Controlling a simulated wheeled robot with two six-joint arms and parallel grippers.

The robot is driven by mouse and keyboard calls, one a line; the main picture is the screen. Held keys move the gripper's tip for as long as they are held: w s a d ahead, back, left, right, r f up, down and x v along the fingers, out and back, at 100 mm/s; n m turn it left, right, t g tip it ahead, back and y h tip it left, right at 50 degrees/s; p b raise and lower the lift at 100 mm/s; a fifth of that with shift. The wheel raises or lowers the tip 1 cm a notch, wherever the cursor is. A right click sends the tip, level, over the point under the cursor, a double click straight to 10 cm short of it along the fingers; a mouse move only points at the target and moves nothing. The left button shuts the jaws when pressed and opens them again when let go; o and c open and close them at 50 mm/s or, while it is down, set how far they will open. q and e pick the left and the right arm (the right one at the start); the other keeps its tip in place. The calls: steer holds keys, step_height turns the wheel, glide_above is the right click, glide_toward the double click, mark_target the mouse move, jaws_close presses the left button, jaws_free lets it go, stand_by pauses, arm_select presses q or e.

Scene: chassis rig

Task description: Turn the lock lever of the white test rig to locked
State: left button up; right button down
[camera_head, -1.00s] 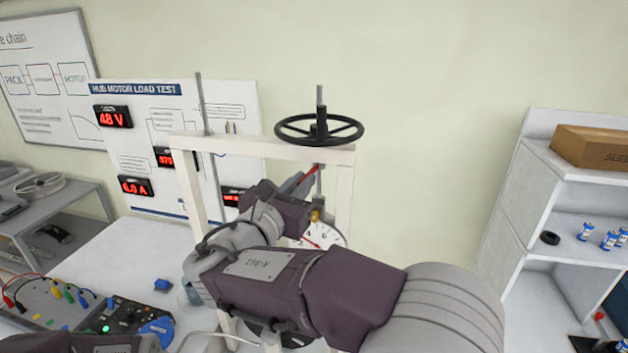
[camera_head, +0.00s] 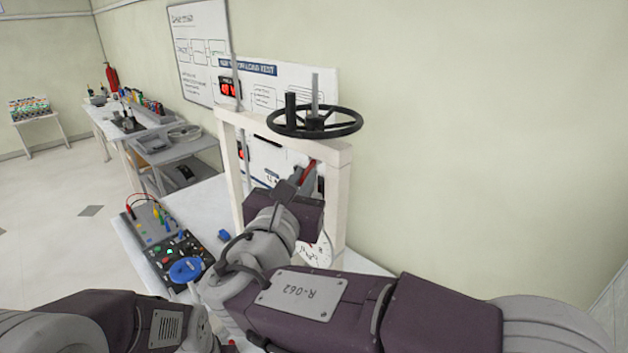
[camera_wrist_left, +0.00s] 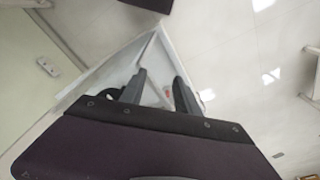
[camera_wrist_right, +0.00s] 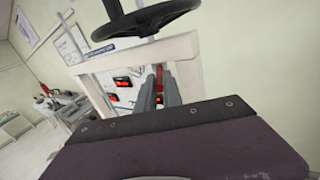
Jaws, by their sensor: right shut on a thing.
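The white test rig (camera_head: 228,160) is an upright frame with a black handwheel (camera_head: 340,126) on top. The red lock lever (camera_head: 310,168) is just below its top beam, and the lever also shows in the right wrist view (camera_wrist_right: 159,73). My right gripper (camera_head: 307,177) is at the lever, its fingers closed around the red part; it also shows in the right wrist view (camera_wrist_right: 160,92). The lever's far end is partly hidden by the fingers. My left gripper (camera_wrist_left: 160,88) has its fingers apart, nothing between them, low and away from the lever.
A white bench holds a control box (camera_head: 176,250) with a blue knob (camera_head: 186,270) and cables, left of the rig. A dial gauge (camera_head: 318,248) is partly behind my right arm. A display board (camera_head: 290,95) stands behind. Open floor lies at far left.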

arm_select(q)
steer(key=shift+s+d, duration=0.15)
steer(key=shift+d, duration=0.2)
arm_select(e)
steer(key=c, duration=1.5)
jaws_free()
arm_select(q)
steer(key=shift+d, duration=0.1)
arm_select(e)
steer(key=shift+d, duration=0.1)
